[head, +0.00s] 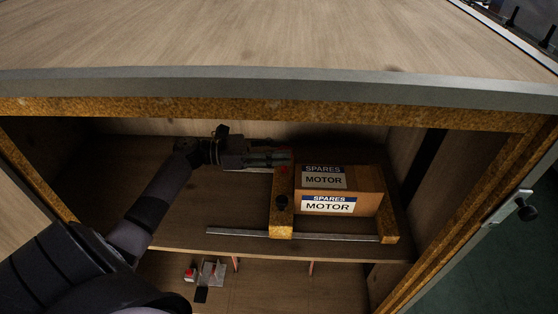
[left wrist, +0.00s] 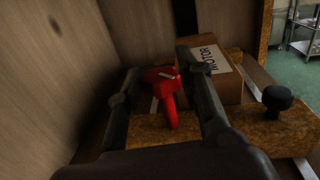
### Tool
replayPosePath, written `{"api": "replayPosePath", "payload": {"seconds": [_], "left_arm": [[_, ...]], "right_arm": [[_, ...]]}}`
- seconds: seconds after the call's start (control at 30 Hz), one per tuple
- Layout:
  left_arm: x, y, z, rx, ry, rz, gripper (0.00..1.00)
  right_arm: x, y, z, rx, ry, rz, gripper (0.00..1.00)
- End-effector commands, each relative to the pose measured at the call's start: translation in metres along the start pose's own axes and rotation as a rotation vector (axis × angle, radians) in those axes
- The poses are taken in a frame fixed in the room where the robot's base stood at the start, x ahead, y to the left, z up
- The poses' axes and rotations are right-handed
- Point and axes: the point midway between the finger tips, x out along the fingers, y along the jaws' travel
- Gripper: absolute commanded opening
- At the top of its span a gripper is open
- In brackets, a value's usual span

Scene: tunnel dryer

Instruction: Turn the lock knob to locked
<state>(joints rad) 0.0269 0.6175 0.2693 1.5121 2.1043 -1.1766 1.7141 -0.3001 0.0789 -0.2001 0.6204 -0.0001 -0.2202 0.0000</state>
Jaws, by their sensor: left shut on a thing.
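The red lock knob (head: 284,169) sits on a wooden crossbar (head: 281,222) inside the cabinet. In the left wrist view the red knob (left wrist: 163,86) has a long arm pointing toward the camera and a pale mark on top. My left gripper (head: 284,158) comes in from the left and is shut on the red knob, with one finger on each side of it. A round black knob (head: 282,202) stands on the same crossbar, nearer the shelf front. My right gripper is in neither view.
A cardboard box (head: 368,202) labelled SPARES MOTOR stands just right of the crossbar. A metal rail (head: 235,232) runs along the shelf front. The cabinet top (head: 270,80) overhangs the opening. Small items, one of them red (head: 190,274), lie on the lower level.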

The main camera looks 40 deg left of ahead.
Motion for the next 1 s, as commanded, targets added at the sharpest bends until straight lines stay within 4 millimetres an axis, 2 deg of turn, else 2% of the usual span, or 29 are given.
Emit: {"api": "replayPosePath", "payload": {"seconds": [0.03, 0.6, 0.8, 1.0], "left_arm": [[0.0, 0.004, -0.004, 0.006, -0.001, -0.043, 0.06], [0.003, 0.01, -0.005, 0.004, -0.002, -0.552, 0.06], [0.004, 0.01, -0.005, 0.004, -0.001, -0.664, 0.06], [0.004, 0.011, -0.003, 0.001, 0.0, -0.734, 0.06]], "right_arm": [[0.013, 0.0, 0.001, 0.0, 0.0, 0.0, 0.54], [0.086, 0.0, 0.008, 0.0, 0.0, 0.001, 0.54], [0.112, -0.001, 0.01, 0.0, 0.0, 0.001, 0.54], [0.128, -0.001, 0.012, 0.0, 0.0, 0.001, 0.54]]}}
